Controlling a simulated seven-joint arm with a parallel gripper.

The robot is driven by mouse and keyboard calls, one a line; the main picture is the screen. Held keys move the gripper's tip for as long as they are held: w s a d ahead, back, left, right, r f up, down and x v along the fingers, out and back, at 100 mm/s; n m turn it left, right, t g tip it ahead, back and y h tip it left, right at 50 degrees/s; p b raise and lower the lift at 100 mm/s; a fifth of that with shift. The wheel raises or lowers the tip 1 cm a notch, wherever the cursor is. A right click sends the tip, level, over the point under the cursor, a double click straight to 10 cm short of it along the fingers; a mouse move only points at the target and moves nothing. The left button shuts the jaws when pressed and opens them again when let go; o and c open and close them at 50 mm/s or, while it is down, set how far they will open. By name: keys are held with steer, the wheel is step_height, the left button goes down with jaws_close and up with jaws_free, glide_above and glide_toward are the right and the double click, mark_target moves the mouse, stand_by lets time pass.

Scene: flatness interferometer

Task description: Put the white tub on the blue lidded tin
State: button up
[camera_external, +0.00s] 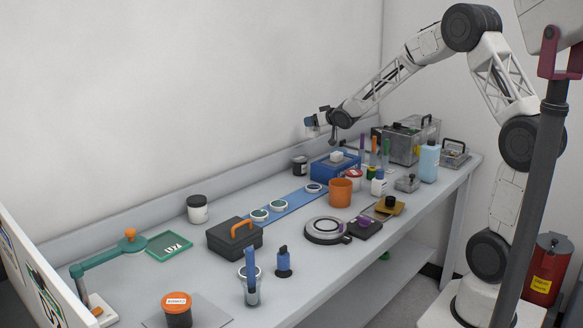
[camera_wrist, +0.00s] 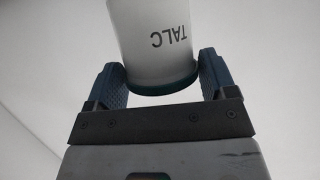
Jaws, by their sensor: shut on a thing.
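The white tub (camera_wrist: 152,62), lettered TALC, has a dark teal rim and sits between the fingers of my gripper (camera_wrist: 160,70), which is shut on it. Its lettering is upside down in the wrist view, and its far end is cut off by the picture's top edge. In the external view my gripper (camera_external: 313,122) is in the air above the back of the bench; the tub is too small there to make out well. Below it stands a blue box (camera_external: 332,170) with a white piece on top. I cannot tell whether this is the blue lidded tin; no other clear match shows.
A dark lidded jar (camera_external: 300,166) stands left of the blue box. A black toolbox (camera_external: 235,240) and white jar (camera_external: 197,210) stand further left. The wall is close behind.

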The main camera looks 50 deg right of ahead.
steer(key=w+d+f+m+h, duration=0.1)
steer(key=w+d, duration=0.1)
steer(key=d, duration=0.9)
steer(key=w+d+f+m+h, duration=0.1)
steer(key=w+d, duration=0.1)
steer(key=d, duration=0.8)
steer(key=shift+w+d+f+g+h, duration=0.3)
steer(key=shift+w+d, duration=0.1)
step_height(320, 180, down, 6)
steer(key=shift+f, duration=0.2)
steer(key=shift+f, duration=1.75)
steer(key=shift+f, duration=0.15)
steer(key=o, duration=0.9)
